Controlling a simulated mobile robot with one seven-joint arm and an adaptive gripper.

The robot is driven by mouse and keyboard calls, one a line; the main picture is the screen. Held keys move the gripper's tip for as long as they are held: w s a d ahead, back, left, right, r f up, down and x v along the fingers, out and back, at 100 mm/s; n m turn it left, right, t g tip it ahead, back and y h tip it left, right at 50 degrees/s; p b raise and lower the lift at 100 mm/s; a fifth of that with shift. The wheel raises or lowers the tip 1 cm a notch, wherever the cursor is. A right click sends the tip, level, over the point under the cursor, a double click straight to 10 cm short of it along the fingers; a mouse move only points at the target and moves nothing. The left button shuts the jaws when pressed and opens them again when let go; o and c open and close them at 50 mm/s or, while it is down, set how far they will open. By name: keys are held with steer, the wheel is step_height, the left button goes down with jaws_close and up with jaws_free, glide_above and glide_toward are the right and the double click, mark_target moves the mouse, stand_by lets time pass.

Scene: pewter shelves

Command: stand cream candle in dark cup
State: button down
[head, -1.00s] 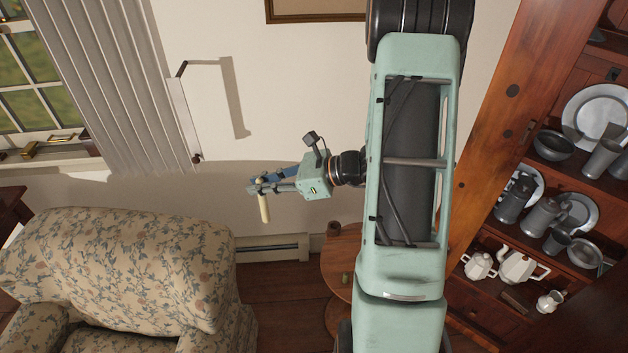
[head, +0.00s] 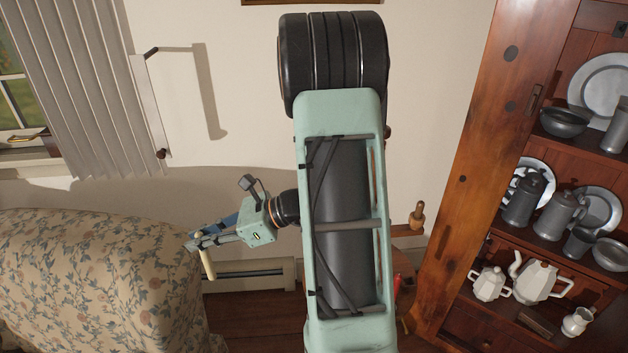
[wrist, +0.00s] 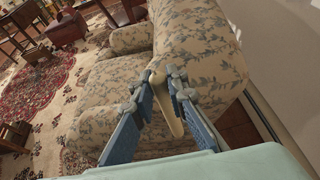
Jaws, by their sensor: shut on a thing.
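The cream candle (head: 208,264) hangs below the fingertips of my gripper (head: 197,243), tilted slightly, in front of the wall and beside the armchair. In the wrist view my gripper (wrist: 163,82) is shut on the candle (wrist: 170,112), which lies between the two blue-grey fingers. A small dark cup on the round table, seen in the earlier head view, does not show now. My arm covers much of that table.
The round wooden table (head: 402,263) shows at the right of my arm, with a red item (head: 397,287) by it. A flowered armchair (head: 95,275) stands at left. A wooden cabinet (head: 470,165) holds pewter (head: 565,122) and white pots (head: 540,280).

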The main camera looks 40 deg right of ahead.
mark_target(207, 249)
steer(key=f+b, duration=0.3)
steer(key=f, duration=0.1)
steer(key=shift+d, duration=0.35)
steer(key=s+d+r+m+t+h+p, duration=0.25)
steer(key=d+r+m+h+p, duration=0.45)
steer(key=d, duration=0.7)
steer(key=s+d+r+m+t+h+p, duration=0.25)
steer(key=d+r+p, duration=0.25)
steer(key=d+r, duration=0.65)
step_height(207, 249, down, 9)
steer(key=d+b, duration=0.1)
steer(key=b, duration=0.4)
steer(key=shift+w+d+r, duration=0.2)
steer(key=shift+w+d, duration=0.05)
steer(key=shift+f+b, duration=1.45)
steer(key=shift+b, duration=0.3)
steer(key=c, duration=1.8)
jaws_free()
